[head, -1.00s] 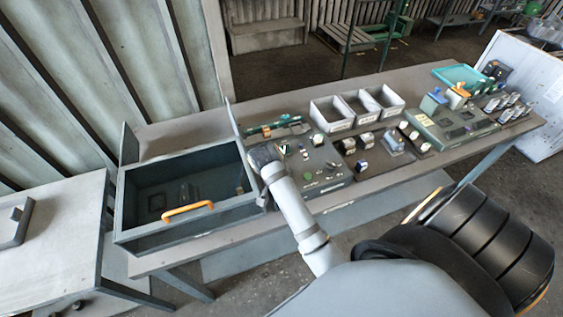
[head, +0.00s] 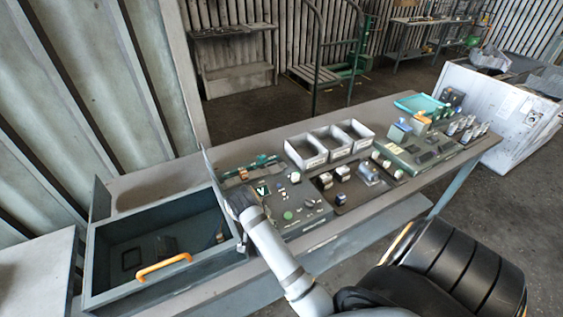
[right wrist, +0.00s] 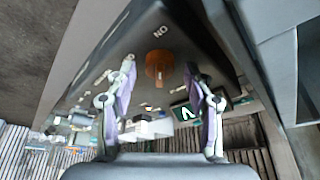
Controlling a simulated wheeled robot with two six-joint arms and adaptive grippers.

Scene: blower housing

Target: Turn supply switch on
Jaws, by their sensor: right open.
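The supply switch, an orange-brown round knob (right wrist: 159,66), sits on a dark panel in the right wrist view. An ON label (right wrist: 160,31), upside down in the picture, is above it. My right gripper (right wrist: 160,73) is open, with one finger on each side of the knob; I cannot tell whether they touch it. In the head view my right gripper (head: 238,203) is at the left end of the grey control panel (head: 310,219), beside the open bin, and the knob is not visible there. My left gripper is not in view.
A dark open bin with an orange handle (head: 163,267) stands left of the panel. Three white trays (head: 306,153) stand behind the panel. More fixtures and a teal tray (head: 418,103) lie to the right on the bench. The floor in front is clear.

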